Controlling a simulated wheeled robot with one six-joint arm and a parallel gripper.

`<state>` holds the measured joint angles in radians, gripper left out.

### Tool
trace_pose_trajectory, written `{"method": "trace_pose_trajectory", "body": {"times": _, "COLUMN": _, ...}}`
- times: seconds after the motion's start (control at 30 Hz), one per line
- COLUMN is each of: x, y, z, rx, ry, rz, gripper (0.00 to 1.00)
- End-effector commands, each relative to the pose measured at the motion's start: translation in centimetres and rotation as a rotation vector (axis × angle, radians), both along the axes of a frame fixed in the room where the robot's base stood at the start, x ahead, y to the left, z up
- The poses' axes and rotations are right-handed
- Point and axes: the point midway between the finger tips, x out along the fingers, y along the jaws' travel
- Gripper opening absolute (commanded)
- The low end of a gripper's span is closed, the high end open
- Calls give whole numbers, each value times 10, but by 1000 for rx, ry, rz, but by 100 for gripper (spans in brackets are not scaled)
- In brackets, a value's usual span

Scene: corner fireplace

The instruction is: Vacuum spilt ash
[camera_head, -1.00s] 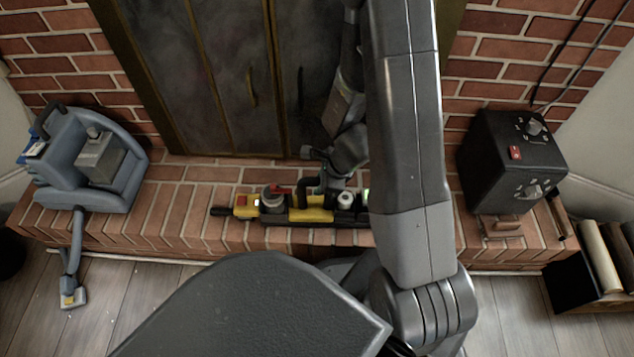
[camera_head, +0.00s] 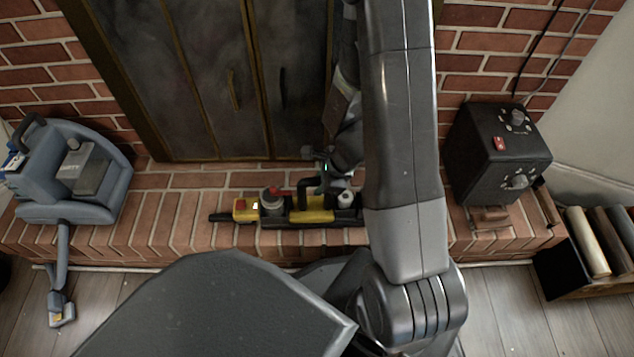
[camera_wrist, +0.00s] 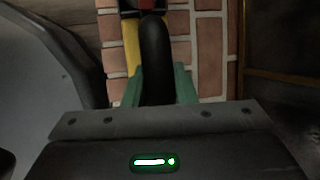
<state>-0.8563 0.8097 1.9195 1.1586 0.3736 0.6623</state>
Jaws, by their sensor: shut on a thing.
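A yellow and black device with a red part and a grey round cap (camera_head: 272,203) lies lengthwise along the brick hearth in the head view; I cannot tell whether it touches the bricks. My gripper (camera_head: 325,168) is at its right half, partly hidden by my arm. In the wrist view, the green fingers of my gripper (camera_wrist: 163,88) are shut on a black curved handle (camera_wrist: 157,55) of the device. A blue-grey machine with a hose and small floor head (camera_head: 75,180) stands at the hearth's left end. I cannot make out any ash.
A black box with dials and a red switch (camera_head: 497,152) stands on the hearth at right. A dark rack of logs (camera_head: 570,270) is on the floor at far right. Closed dark fireplace doors (camera_head: 225,80) rise behind the hearth. Bare bricks (camera_head: 175,215) lie left of the device.

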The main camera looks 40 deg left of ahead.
Motion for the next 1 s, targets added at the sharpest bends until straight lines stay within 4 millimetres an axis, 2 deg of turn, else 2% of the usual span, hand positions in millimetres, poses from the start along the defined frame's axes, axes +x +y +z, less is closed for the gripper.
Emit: {"method": "trace_pose_trajectory", "body": {"times": 1.0, "x": 21, "y": -26, "z": 1, "rx": 1, "ry": 0, "rz": 0, "gripper": 3}}
